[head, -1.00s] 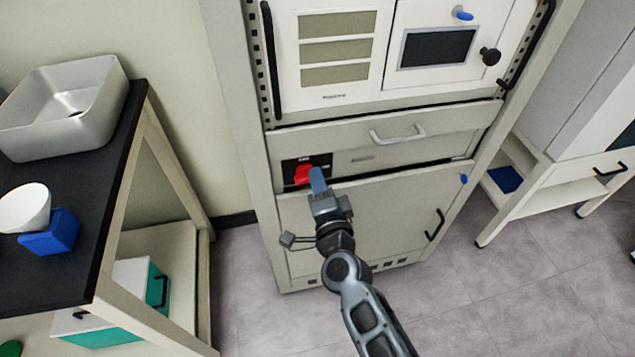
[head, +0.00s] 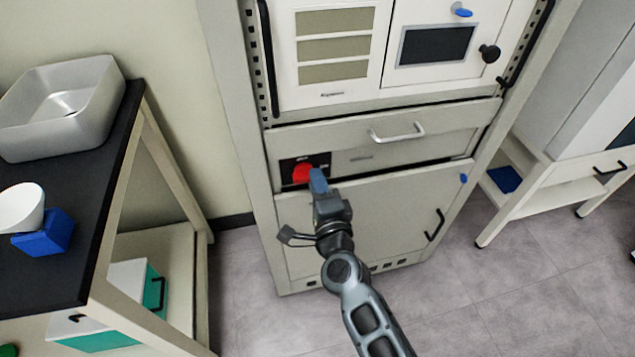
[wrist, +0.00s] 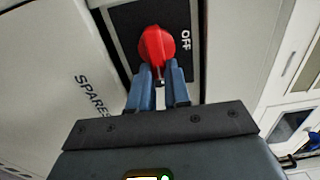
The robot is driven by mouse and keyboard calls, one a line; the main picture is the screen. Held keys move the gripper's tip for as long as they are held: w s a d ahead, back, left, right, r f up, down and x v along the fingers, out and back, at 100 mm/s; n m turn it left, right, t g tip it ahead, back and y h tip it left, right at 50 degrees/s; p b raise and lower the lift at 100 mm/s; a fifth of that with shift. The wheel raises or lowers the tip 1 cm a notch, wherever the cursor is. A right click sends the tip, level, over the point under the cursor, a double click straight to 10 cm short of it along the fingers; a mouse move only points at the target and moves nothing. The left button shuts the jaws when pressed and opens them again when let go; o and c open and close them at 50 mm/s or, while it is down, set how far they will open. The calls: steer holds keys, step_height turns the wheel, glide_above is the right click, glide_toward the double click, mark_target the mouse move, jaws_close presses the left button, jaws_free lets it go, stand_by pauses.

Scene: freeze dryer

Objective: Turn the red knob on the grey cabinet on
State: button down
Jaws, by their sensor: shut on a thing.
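The red knob (head: 303,174) sits on a black plate on the front of the grey cabinet (head: 345,215), left of the middle. In the wrist view the red knob (wrist: 157,46) is close up, with the word OFF on the plate to its right. My gripper (head: 318,178) reaches the knob from the front right. In the wrist view my gripper's two blue fingers (wrist: 158,80) are shut on the knob's near end, one at each side. Part of the knob's near end is hidden between the fingers.
A drawer handle (head: 397,133) is above and right of the knob. A door with a black handle (head: 435,225) lies below. A dark-topped table (head: 70,190) with a grey basin (head: 60,105) stands at the left.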

steer(key=c, duration=1.1)
jaws_free()
steer(key=shift+p+v, duration=0.45)
steer(key=shift+v, duration=3.45)
steer(key=s+d+r+n+h+p, duration=0.1)
steer(key=s+d+n, duration=0.2)
steer(key=s+d, duration=0.55)
steer(key=s+d+r+n+h+p, duration=0.1)
steer(key=s+d+n+h, duration=0.3)
steer(key=s, duration=0.7)
steer(key=s+d+r+n+g+p, duration=0.1)
steer(key=s+d+r+n, duration=0.1)
steer(key=s+r, duration=0.3)
steer(key=s+d+r+n, duration=0.3)
steer(key=s+d+r, duration=0.1)
steer(key=s, duration=0.4)
steer(key=s+d+r+n+g+p, duration=0.1)
steer(key=s+d+r+n, duration=0.1)
steer(key=s+r, duration=0.4)
steer(key=shift+s+d+r+n+g+p, duration=0.3)
steer(key=shift+d+r+n, duration=0.1)
steer(key=shift+n, duration=0.1)
